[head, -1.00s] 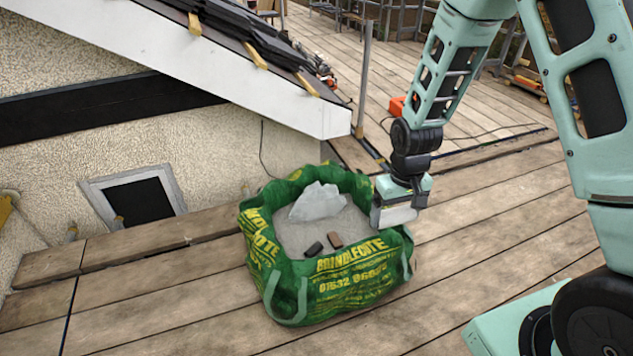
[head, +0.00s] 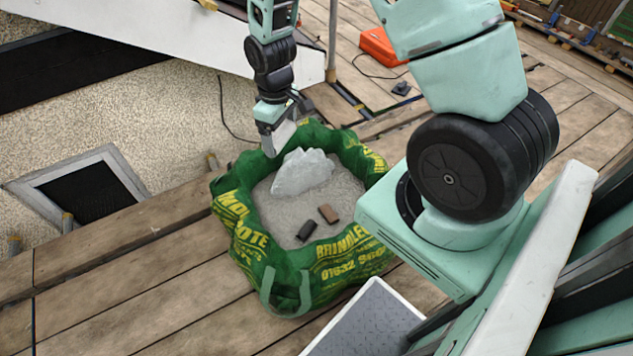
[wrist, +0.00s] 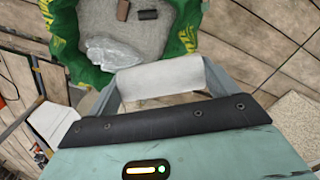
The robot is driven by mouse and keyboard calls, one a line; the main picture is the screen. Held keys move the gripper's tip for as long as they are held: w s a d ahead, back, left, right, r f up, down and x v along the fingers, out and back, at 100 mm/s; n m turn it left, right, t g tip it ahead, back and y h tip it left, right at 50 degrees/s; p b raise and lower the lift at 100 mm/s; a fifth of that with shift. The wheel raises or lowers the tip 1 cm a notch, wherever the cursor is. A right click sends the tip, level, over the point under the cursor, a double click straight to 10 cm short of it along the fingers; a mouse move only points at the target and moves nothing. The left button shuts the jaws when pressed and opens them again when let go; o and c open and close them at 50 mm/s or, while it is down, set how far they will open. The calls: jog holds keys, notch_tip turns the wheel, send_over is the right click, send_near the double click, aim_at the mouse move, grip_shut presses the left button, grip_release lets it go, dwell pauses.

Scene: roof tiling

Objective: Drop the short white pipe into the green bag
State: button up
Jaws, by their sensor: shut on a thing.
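The green bag (head: 233,232) stands open on the boards, with grey granular fill (head: 270,215) inside. My gripper (head: 272,141) is at the bag's back rim in the head view. It is shut on the short white pipe (head: 284,134), which shows as a pale piece partly covered by the gripper. In the wrist view the pipe (wrist: 160,80) lies crosswise between the two fingers. There it overlaps the green bag's (wrist: 100,77) near edge, with the bag's inside beyond it. I cannot tell the pipe's height above the rim.
A crumpled translucent sheet (head: 303,172), a dark block (head: 307,230) and a brown block (head: 328,214) lie in the bag. A rendered wall and framed window (head: 95,195) stand left. An orange case (head: 381,46) lies behind on the open deck.

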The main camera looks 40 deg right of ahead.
jog(key=d+f+n+b, duration=0.5)
jog(key=f+n+b, duration=0.2)
jog(key=f+b, duration=0.4)
jog(key=d+f+n+b, duration=0.5)
jog(key=f+n+b, duration=0.2)
jog(key=f+b, duration=0.5)
jog(key=d+f+n+b, duration=0.5)
jog(key=f+n+b, duration=0.2)
jog(key=f+b, duration=0.5)
jog(key=shift+w+f, duration=0.25)
jog(key=shift+f, duration=0.35)
jog(key=o, duration=0.8)
notch_tip(320, 180, up, 18)
jog(key=p, duration=0.8)
jog(key=shift+f, duration=0.25)
jog(key=shift+a, duration=0.15)
